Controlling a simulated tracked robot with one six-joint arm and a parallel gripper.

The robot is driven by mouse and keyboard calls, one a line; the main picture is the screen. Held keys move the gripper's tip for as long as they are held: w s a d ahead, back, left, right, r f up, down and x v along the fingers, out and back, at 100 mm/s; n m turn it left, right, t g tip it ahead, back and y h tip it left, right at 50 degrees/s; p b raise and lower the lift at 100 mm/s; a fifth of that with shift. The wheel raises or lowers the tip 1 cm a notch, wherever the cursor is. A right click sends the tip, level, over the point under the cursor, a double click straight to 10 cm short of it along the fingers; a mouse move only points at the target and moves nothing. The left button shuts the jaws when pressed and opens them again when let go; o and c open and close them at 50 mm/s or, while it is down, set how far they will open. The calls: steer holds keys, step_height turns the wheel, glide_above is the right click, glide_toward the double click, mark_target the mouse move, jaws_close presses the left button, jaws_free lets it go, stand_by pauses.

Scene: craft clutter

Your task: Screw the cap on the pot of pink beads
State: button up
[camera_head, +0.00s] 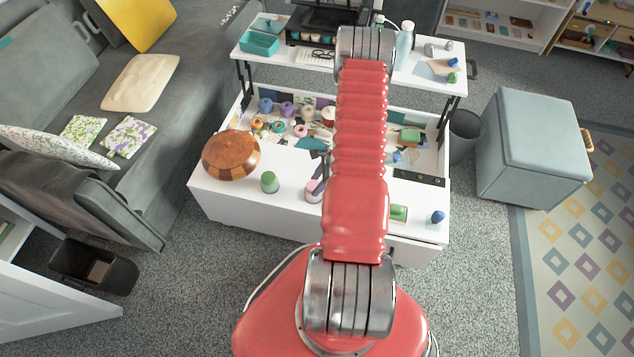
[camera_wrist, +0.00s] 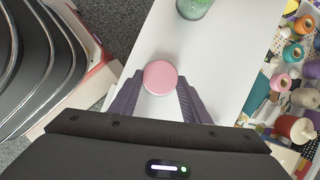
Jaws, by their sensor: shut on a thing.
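A round pink cap (camera_wrist: 160,77) is between the two purple fingers of my gripper (camera_wrist: 159,100) in the wrist view, and the gripper is shut on it. In the head view the pot of pink beads (camera_head: 313,197) stands on the front part of the white table, partly hidden by my arm. The cap is at the top of this pot. In the wrist view the cap covers what lies under it, so I cannot tell whether its thread is engaged.
A pot of green beads (camera_head: 269,182) stands to the left, close to a round wooden box (camera_head: 231,155). A green item (camera_head: 398,213) and a blue item (camera_head: 438,217) lie to the right. Behind is the open table compartment with several spools (camera_wrist: 292,52).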

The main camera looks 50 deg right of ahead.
stand_by(0.3)
steer(key=o, duration=1.1)
steer(key=shift+r, duration=0.1)
steer(key=v, duration=1.3)
steer(key=shift+s+d+r, duration=0.15)
steer(key=shift+d, duration=0.05)
